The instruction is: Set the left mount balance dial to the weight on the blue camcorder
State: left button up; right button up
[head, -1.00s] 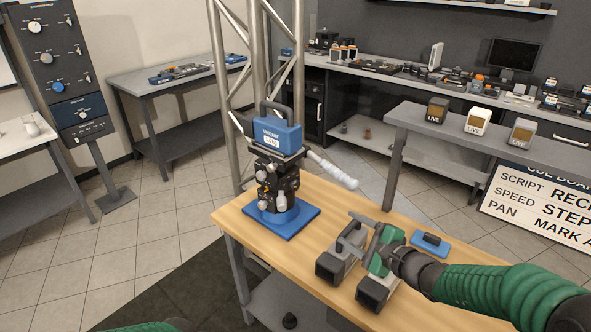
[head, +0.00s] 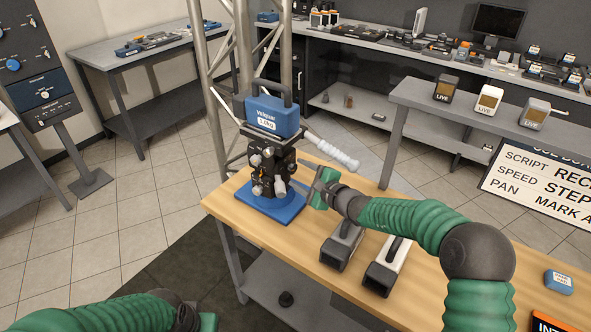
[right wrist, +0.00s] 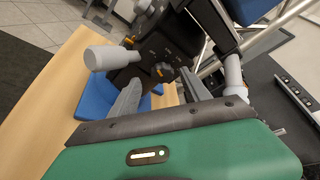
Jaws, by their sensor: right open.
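The blue camcorder (head: 275,117) sits on top of a black mount (head: 270,168) on a blue base plate (head: 268,208). Its white label (head: 266,126) carries a weight in kg, too small to read surely. Several knobs show on the mount's face; the right wrist view shows a dark dial with an orange mark (right wrist: 164,72). My right gripper (head: 305,178) is open just right of the mount. In the right wrist view its fingers (right wrist: 160,80) point at the mount, apart, with the dark dial between or just beyond their tips. My left gripper (head: 208,322) barely shows at the bottom edge, fingers hidden.
A pale handle (head: 332,152) sticks out right from the mount; a pale knob (right wrist: 108,58) juts out left of the fingers. Two grey and white camcorder-like blocks (head: 341,248) stand on the wooden table (head: 440,262). A truss (head: 242,80) rises behind.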

jog(key=x, duration=0.2)
jog(key=shift+w+a+r, duration=0.1)
jog(key=shift+w+a, duration=0.05)
jog(key=shift+a, duration=0.2)
jog(key=shift+w+d, duration=0.2)
jog(key=shift+d, duration=0.6)
jog(key=shift+a, duration=0.6)
jog(key=c, duration=1)
grip_shut()
jog(key=shift+d, duration=0.2)
